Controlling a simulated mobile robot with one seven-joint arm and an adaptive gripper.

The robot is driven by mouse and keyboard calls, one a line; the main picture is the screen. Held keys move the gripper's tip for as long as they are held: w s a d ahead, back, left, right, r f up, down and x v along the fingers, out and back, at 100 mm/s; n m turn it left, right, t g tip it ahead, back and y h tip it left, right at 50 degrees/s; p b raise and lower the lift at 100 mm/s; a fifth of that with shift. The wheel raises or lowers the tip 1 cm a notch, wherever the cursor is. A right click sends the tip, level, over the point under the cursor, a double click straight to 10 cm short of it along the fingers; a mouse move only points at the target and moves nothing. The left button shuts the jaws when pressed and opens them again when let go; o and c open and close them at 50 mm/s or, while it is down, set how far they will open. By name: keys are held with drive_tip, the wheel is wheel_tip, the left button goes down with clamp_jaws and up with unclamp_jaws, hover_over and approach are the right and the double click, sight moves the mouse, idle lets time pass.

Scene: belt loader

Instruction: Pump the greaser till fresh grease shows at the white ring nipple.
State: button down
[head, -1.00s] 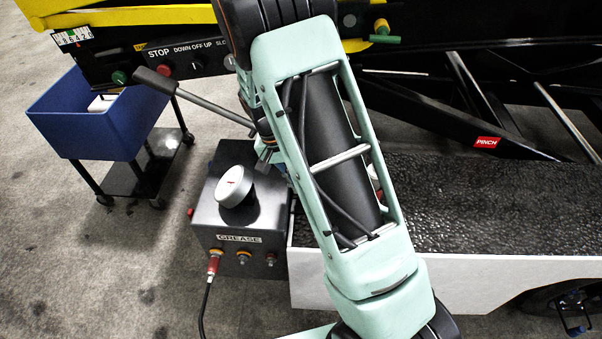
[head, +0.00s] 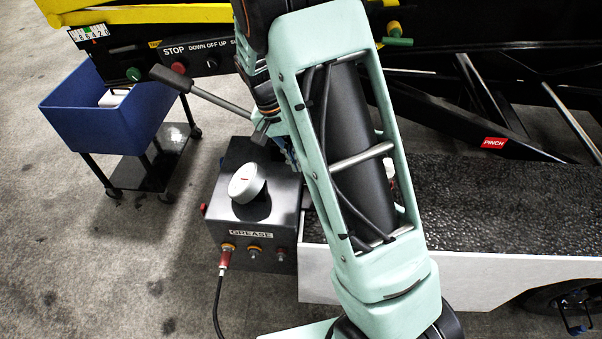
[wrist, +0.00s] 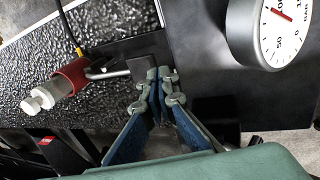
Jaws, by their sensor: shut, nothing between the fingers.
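The greaser (head: 234,222) is a dark box marked GREASE. Its round white-rimmed gauge (head: 247,182) sits on top; in the wrist view the gauge (wrist: 274,32) has a red needle. The lever (head: 212,96) with a dark grip slants from upper left towards my arm. My gripper (wrist: 165,76) is shut and empty beside the greaser's dark body, its fingertips at a small dark block (wrist: 148,66). In the head view my arm mostly hides the gripper. Several coloured fittings line the box front, one an orange-ringed fitting (head: 253,250). I cannot make out a white ring nipple or fresh grease.
A red-sleeved white piece (wrist: 68,80) lies over the textured deck (wrist: 100,45). A hose (head: 217,300) hangs from the box front. A blue bin (head: 100,125) on a trolley stands left. The loader's control panel (head: 205,55) is behind. Floor at lower left is clear.

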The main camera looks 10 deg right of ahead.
drive_tip(key=shift+v, duration=2.8)
drive_tip(key=shift+w+a+f, duration=0.1)
drive_tip(key=shift+w, duration=0.05)
